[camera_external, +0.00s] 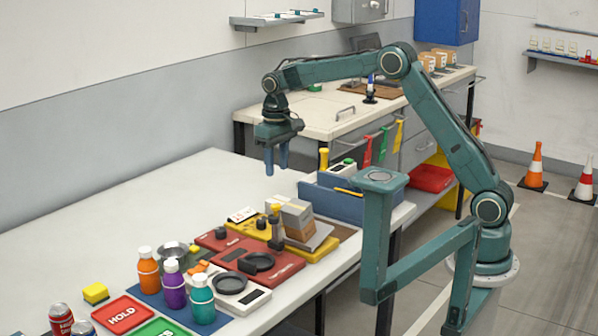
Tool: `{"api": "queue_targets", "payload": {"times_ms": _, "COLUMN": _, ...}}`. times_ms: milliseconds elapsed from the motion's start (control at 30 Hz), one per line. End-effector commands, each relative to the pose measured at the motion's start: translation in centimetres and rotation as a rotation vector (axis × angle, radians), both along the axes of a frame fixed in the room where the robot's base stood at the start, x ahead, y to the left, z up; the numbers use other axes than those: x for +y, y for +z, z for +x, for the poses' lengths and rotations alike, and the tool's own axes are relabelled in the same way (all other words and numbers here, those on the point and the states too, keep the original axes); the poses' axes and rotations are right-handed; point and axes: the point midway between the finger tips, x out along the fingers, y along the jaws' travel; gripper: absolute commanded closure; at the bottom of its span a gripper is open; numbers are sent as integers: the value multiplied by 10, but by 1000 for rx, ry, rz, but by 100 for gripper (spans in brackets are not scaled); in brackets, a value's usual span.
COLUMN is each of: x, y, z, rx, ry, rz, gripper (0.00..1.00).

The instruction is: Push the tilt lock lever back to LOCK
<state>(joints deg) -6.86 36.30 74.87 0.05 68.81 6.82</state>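A yellow tilt stand (318,249) sits near the table's right end, with a tilted grey plate carrying a grey and brown box (297,216). A dark upright lever (275,236) with a yellow top stands at the stand's left side and looks like the tilt lock lever. Its LOCK marking is too small to read. My gripper (276,170) points down above the back of the white table, higher than the lever and apart from it. Its two blue fingers show a gap with nothing between them.
Red panels (284,268) with dark round parts lie left of the stand. Orange, purple and teal bottles (174,286) stand further forward. A blue bin (335,203) stands behind the stand. The table's back left (150,205) is clear.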

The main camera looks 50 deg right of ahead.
Motion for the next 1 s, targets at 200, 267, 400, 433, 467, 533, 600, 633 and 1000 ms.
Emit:
{"api": "queue_targets", "payload": {"times_ms": 200, "x": 0, "y": 28, "z": 0, "rx": -2, "ry": 0, "rz": 1, "gripper": 60}}
{"api": "queue_targets", "payload": {"times_ms": 267, "x": 0, "y": 35, "z": 0, "rx": -3, "ry": 0, "rz": 1, "gripper": 60}}
{"api": "queue_targets", "payload": {"times_ms": 400, "x": -3, "y": 45, "z": -9, "rx": -16, "ry": 0, "rz": 2, "gripper": 60}}
{"api": "queue_targets", "payload": {"times_ms": 433, "x": -4, "y": 47, "z": -11, "rx": -19, "ry": 0, "rz": 3, "gripper": 60}}
{"api": "queue_targets", "payload": {"times_ms": 467, "x": -4, "y": 50, "z": -13, "rx": -23, "ry": 0, "rz": 3, "gripper": 60}}
{"api": "queue_targets", "payload": {"times_ms": 533, "x": -6, "y": 54, "z": -18, "rx": -30, "ry": 0, "rz": 4, "gripper": 60}}
{"api": "queue_targets", "payload": {"times_ms": 600, "x": -8, "y": 60, "z": -24, "rx": -39, "ry": 0, "rz": 5, "gripper": 60}}
{"api": "queue_targets", "payload": {"times_ms": 633, "x": -9, "y": 63, "z": -26, "rx": -43, "ry": 0, "rz": 5, "gripper": 60}}
{"api": "queue_targets", "payload": {"times_ms": 1000, "x": -18, "y": 89, "z": -57, "rx": -90, "ry": -1, "rz": 9, "gripper": 60}}
